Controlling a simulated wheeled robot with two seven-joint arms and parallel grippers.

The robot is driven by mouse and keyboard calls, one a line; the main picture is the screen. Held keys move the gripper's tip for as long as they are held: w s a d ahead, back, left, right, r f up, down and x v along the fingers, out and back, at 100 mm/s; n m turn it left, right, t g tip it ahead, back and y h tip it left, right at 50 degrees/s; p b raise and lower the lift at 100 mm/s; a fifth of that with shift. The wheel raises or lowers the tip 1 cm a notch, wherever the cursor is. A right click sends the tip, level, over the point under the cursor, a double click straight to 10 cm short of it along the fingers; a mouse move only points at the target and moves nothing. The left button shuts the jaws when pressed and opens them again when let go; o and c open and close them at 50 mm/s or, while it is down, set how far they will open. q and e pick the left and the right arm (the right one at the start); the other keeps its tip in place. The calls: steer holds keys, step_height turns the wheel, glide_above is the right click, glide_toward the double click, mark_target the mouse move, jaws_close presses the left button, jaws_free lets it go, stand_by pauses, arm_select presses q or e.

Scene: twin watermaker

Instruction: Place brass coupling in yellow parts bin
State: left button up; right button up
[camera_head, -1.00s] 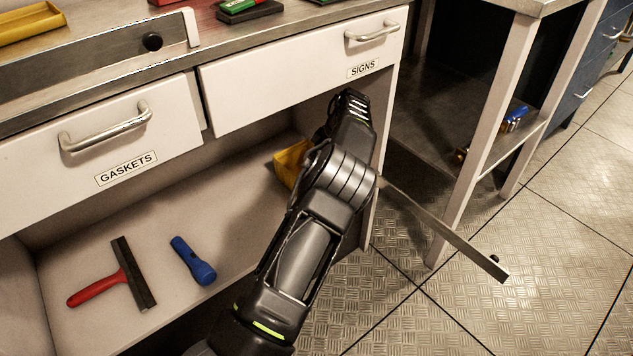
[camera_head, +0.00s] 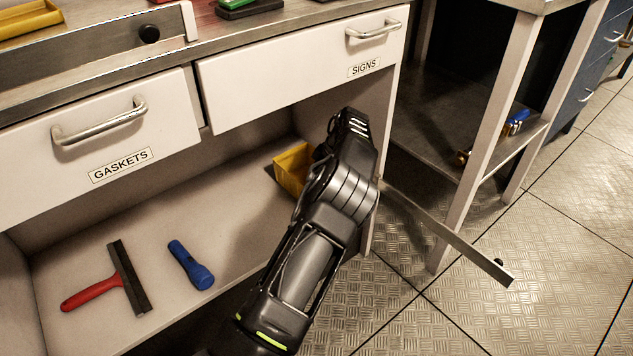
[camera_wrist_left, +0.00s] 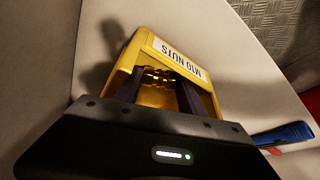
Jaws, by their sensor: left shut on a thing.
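The yellow parts bin (camera_head: 289,172) stands in the open lower compartment under the SIGNS drawer, partly hidden behind my left arm. In the left wrist view the bin (camera_wrist_left: 205,55) shows a white M10 NUTS label. The two dark fingers of my left gripper (camera_wrist_left: 158,88) reach into the bin's opening. A shiny brass-coloured shape, seemingly the brass coupling (camera_wrist_left: 157,78), shows between the fingers; its outline is unclear against the yellow inside. The gripper is shut on it. In the head view the fingers are hidden. My right gripper is not in view.
A red-handled scraper (camera_head: 110,283) and a blue flashlight (camera_head: 190,265) lie on the compartment floor. The GASKETS (camera_head: 110,155) and SIGNS (camera_head: 310,75) drawers are above. A metal bar (camera_head: 450,235) juts out right of my arm. A side bench with a lower shelf (camera_head: 435,140) stands right.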

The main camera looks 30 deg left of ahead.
arm_select(q)
steer(key=shift+f, duration=0.15)
steer(key=o, duration=1.1)
steer(key=p+v, duration=0.3)
steer(key=v, duration=0.5)
steer(key=shift+a, duration=0.1)
